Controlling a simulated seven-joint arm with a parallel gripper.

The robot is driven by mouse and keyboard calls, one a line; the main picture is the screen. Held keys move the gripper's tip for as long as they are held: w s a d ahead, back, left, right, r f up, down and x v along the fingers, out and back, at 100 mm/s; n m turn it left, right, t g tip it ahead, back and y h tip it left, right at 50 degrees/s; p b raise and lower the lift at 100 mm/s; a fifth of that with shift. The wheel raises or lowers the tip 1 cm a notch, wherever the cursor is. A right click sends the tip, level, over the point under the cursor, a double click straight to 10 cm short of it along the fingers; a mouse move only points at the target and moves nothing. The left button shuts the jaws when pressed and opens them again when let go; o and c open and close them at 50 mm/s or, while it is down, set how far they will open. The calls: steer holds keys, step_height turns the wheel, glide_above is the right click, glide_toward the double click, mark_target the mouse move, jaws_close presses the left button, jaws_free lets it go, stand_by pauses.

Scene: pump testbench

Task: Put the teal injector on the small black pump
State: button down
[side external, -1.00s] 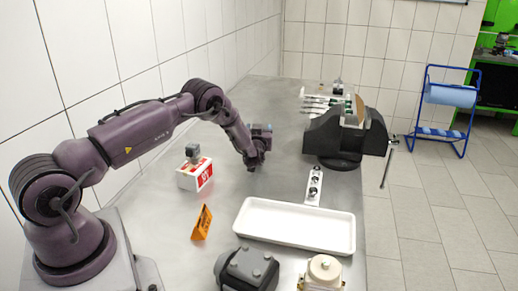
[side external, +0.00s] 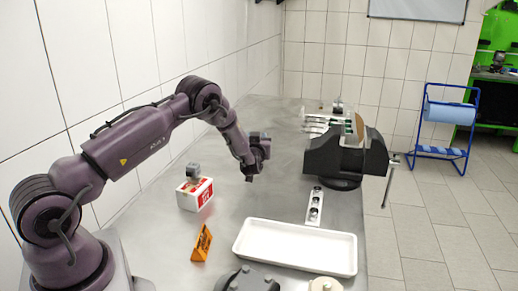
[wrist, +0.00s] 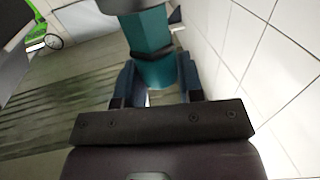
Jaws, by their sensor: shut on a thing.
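The teal injector (wrist: 155,50) fills the upper middle of the wrist view, with a dark band around it. The blue fingers of my gripper (wrist: 155,90) are shut on it from both sides. In the side view my gripper (side external: 250,172) points down above the bench, between the red-and-white box and the vise; the injector cannot be made out there. A dark pump-like body with bolts on top (side external: 247,281) is cut off by the bottom edge of the side view; I take it for the small black pump.
A white tray (side external: 295,265) lies in front. A black vise (side external: 340,160) stands to the right. A red-and-white box (side external: 195,195) with a small grey part on it and an orange sign (side external: 202,243) stand on the left. A strip with round holes (side external: 315,206) lies behind the tray.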

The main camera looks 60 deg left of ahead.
steer(key=s+d+r, duration=0.6)
steer(key=s+r, duration=0.3)
steer(key=s, duration=0.2)
steer(key=w+d+r+m+t+h, duration=0.1)
steer(key=d+r+m+t+h, duration=0.25)
steer(key=d+m+h, duration=0.5)
steer(key=d+r+m+t+h, duration=0.2)
steer(key=d+m+t+h, duration=0.3)
steer(key=d+h, duration=0.65)
steer(key=s+d+f+m+g+h, duration=0.2)
steer(key=s+d+m+g+h, duration=1.15)
steer(key=s+g, duration=0.2)
step_height(320, 180, down, 7)
steer(key=shift+s+d+y, duration=0.2)
steer(key=shift+s+y, duration=0.1)
steer(key=shift+y, duration=0.15)
steer(key=shift+f, duration=0.15)
